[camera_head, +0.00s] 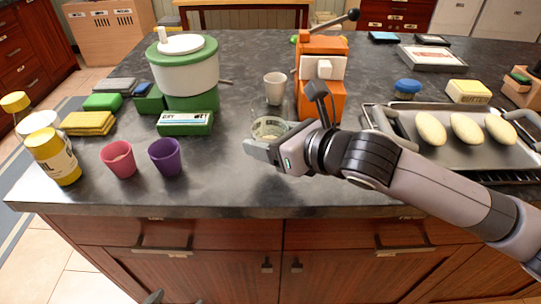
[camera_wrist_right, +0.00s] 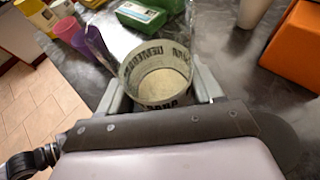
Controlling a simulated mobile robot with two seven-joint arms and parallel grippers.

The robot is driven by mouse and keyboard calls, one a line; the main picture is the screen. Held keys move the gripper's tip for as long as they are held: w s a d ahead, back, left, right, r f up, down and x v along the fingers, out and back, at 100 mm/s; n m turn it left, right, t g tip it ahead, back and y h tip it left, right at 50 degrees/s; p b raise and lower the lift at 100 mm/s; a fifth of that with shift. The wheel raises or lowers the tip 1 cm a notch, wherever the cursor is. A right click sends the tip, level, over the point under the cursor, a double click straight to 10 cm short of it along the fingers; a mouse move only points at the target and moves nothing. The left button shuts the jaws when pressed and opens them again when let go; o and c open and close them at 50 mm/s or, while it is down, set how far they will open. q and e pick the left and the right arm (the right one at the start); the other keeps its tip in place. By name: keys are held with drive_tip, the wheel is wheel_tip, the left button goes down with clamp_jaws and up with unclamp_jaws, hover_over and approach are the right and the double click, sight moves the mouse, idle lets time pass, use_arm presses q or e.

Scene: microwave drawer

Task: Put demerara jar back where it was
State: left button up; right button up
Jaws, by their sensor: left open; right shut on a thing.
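The demerara jar (camera_head: 270,127) is a clear, open-topped jar with dark lettering and pale grains inside. It also shows in the right wrist view (camera_wrist_right: 160,88), upright or nearly so. My right gripper (camera_head: 268,143) is shut on it, with one finger on each side. The jar is over the counter, left of the orange machine; I cannot tell whether its base touches the surface. Part of the jar is hidden behind the gripper in the head view. Only a small grey tip of my left gripper (camera_head: 153,297) shows at the bottom edge, below the counter front; it is empty there.
On the dark counter (camera_head: 225,185), a pink cup (camera_head: 118,159) and purple cup (camera_head: 166,156) stand left. A green box (camera_head: 186,123), a white cup (camera_head: 275,88) and the orange machine (camera_head: 322,95) are behind. A metal tray (camera_head: 460,155) lies right. The front middle is clear.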

drive_tip(key=shift+f, duration=2.1)
drive_tip(key=shift+f, duration=0.15)
drive_tip(key=o, duration=1.1)
drive_tip(key=shift+o, duration=0.2)
drive_tip(key=shift+s+d+r, duration=0.1)
drive_tip(key=shift+d+r, duration=0.05)
drive_tip(key=shift+r, duration=0.05)
drive_tip(key=v, duration=1.1)
drive_tip(key=shift+s+d, duration=0.25)
